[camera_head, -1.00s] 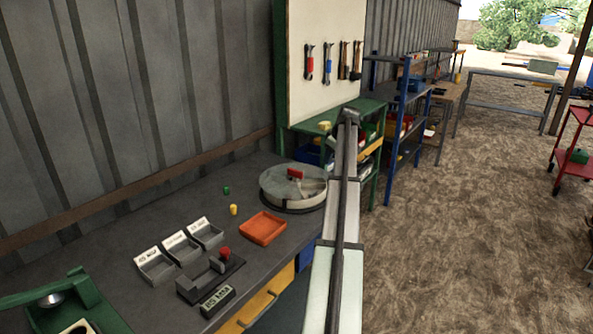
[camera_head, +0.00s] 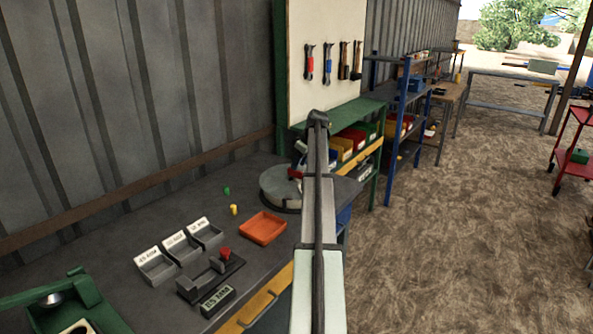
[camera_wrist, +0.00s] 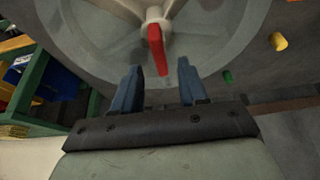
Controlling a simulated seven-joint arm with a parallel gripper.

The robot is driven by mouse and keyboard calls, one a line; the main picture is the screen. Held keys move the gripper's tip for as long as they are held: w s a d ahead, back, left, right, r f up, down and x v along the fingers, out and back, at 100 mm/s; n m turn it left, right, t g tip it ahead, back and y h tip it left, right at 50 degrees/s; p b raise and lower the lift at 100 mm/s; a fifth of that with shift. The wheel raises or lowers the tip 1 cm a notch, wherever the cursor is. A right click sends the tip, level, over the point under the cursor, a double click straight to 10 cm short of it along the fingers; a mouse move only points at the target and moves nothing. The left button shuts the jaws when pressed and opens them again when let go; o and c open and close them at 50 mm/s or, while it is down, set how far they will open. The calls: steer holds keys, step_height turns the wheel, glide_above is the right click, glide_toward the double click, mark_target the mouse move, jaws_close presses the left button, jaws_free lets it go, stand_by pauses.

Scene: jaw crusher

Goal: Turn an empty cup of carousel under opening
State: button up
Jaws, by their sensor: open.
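The carousel (camera_head: 279,187) is a round grey drum on the workbench, partly hidden behind my arm in the head view. In the wrist view its round top (camera_wrist: 95,40) fills the upper part, with spoke-like dividers and a central hub. A red handle (camera_wrist: 157,48) sticks out from the hub; it also shows in the head view (camera_head: 295,174). My gripper (camera_wrist: 158,90) is open, with its two blue-grey fingers apart. In the wrist view the red handle appears just beyond and between the fingertips, with no clear contact. I cannot tell which cups are empty or where the opening is.
On the bench are an orange tray (camera_head: 263,227), a yellow piece (camera_head: 234,210), a green piece (camera_head: 227,190), several labelled grey bins (camera_head: 182,246) and a fixture with a red knob (camera_head: 225,254). A green shelf with bins (camera_head: 345,150) stands behind the carousel.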

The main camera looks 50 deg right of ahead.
mark_target(295, 180)
steer(key=shift+x, duration=2.1)
steer(key=shift+c, duration=0.2)
jaws_close()
